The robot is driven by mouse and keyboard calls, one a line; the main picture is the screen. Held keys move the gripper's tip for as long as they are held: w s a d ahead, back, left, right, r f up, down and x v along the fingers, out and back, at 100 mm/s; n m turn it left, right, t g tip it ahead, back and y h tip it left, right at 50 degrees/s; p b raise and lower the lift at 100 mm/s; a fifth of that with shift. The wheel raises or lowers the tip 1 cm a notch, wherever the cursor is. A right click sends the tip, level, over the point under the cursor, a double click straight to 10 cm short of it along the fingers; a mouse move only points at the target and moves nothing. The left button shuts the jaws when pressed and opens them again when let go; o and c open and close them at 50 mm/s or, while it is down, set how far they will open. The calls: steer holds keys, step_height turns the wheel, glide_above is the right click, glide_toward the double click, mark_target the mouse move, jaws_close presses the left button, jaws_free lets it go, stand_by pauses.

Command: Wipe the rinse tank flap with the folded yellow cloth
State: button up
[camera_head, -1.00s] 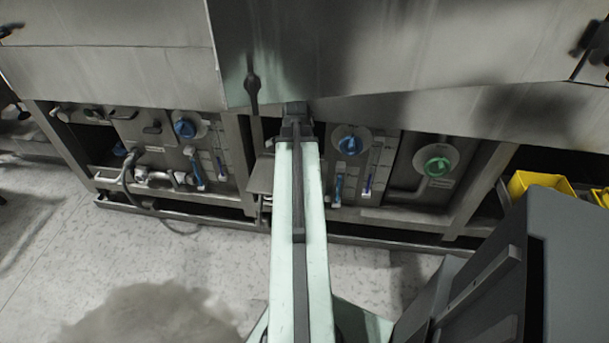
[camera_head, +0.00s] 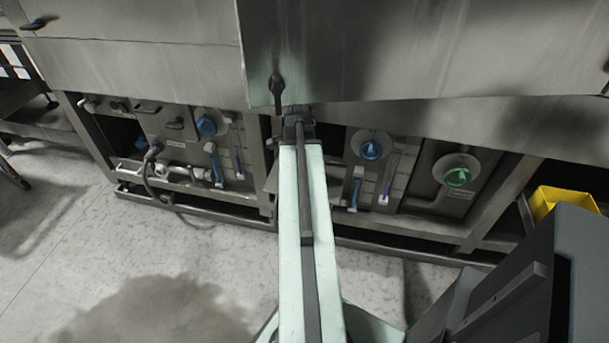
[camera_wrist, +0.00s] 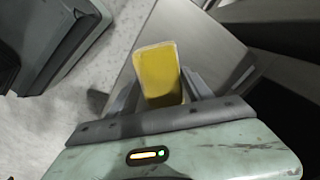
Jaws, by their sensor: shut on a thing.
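The folded yellow cloth (camera_wrist: 157,72) shows in the wrist view, held between the fingers of my gripper (camera_wrist: 160,88). It stands out past the fingertips. The cloth is hidden there. No label shows which panel is the rinse tank flap. A grey plate lies beyond the cloth in the wrist view, and I cannot tell whether they touch.
Below the panels are blue knobs (camera_head: 371,145), a green knob (camera_head: 457,177) and pipes (camera_head: 180,173) in a steel frame. A yellow bin (camera_head: 562,199) stands at the right. The floor (camera_head: 80,240) is clear at the left, with a damp-looking dark patch (camera_head: 150,312).

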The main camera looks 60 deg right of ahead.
steer(key=shift+w+a, duration=0.15)
steer(key=shift+w, duration=0.4)
steer(key=shift+w+a, duration=0.15)
steer(key=shift+w, duration=0.35)
step_height(320, 180, up, 6)
steer(key=p, duration=0.6)
steer(key=shift+s, duration=0.1)
steer(key=shift+r, duration=0.1)
step_height(320, 180, up, 3)
steer(key=p, duration=0.3)
steer(key=shift+s, duration=0.1)
